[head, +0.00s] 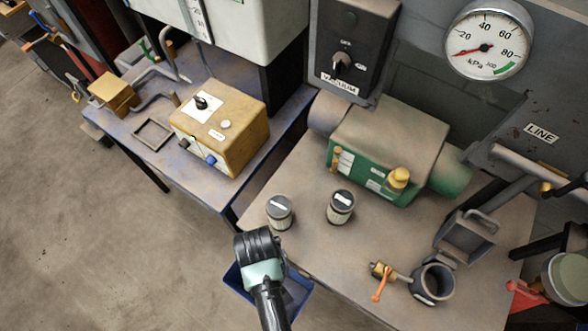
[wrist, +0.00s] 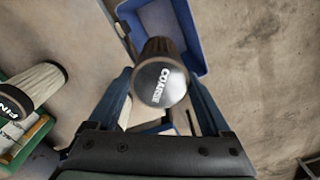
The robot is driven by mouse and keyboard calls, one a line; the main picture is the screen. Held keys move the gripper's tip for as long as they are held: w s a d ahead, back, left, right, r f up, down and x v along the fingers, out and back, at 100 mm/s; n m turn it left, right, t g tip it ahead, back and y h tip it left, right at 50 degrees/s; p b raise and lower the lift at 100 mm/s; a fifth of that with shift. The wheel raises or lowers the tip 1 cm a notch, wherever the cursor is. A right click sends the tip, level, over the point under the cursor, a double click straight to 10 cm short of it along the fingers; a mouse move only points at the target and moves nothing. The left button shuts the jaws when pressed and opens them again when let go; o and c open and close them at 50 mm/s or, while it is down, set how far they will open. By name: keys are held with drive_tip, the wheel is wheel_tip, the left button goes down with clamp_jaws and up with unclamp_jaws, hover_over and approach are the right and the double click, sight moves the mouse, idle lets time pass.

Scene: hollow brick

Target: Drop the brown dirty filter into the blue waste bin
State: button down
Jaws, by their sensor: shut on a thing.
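My gripper (head: 260,250) hangs in front of the workbench's front edge in the head view. In the wrist view my gripper (wrist: 160,88) is shut on the dirty filter (wrist: 158,47), one finger on each side. The filter has a dark round cap marked COARSE facing the camera and a brownish body pointing away. The blue waste bin (head: 299,293) is low beside the bench, partly hidden by my arm in the head view. The wrist view shows the bin (wrist: 190,38) behind the filter, with the filter overlapping part of its opening. The height between them is hard to tell.
Two dark-capped filters (head: 280,212) (head: 341,207) stand on the workbench (head: 300,245). A green housing (head: 375,150), an open dark cup (head: 433,283) and an orange-handled valve (head: 381,275) are farther right. A yellow box (head: 220,127) sits on the left table. Open floor lies left.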

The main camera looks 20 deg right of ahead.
drive_tip(key=shift+s+d+f, duration=0.1)
drive_tip(key=shift+s+d, duration=0.05)
drive_tip(key=shift+d, duration=0.2)
drive_tip(key=f+b, duration=0.6)
drive_tip(key=shift+a, duration=0.4)
unclamp_jaws()
drive_tip(key=shift+r, duration=0.1)
wheel_tip(320, 180, up, 13)
drive_tip(key=shift+f+b, duration=0.1)
drive_tip(key=shift+b, duration=0.2)
